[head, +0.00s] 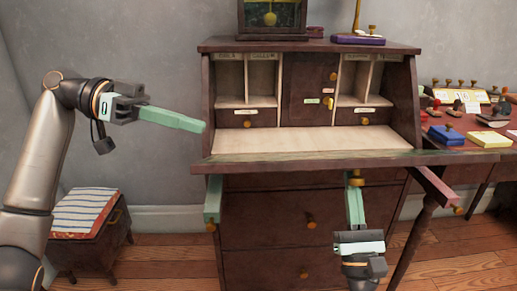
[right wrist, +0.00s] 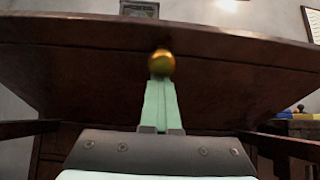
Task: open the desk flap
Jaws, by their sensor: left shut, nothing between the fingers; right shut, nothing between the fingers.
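The desk flap (head: 330,159) is lowered and looks close to level in the head view, with the writing compartment open behind it. The right wrist view shows its dark underside (right wrist: 80,65) and a gold knob (right wrist: 161,63). My right gripper (head: 354,179) is shut and empty below the flap's front edge. Its green fingertips (right wrist: 160,82) are at the knob; I cannot tell if they touch it. My left gripper (head: 202,126) is shut and empty, beside the desk's left side. Whether the flap rests on the supports is unclear.
A support arm (head: 436,187) sticks out under the flap's right end, and another (head: 212,200) at the left. Drawers (head: 265,221) lie below. A side table (head: 470,165) with small objects stands right; a small cabinet (head: 88,250) with striped cloth (head: 88,212) stands left.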

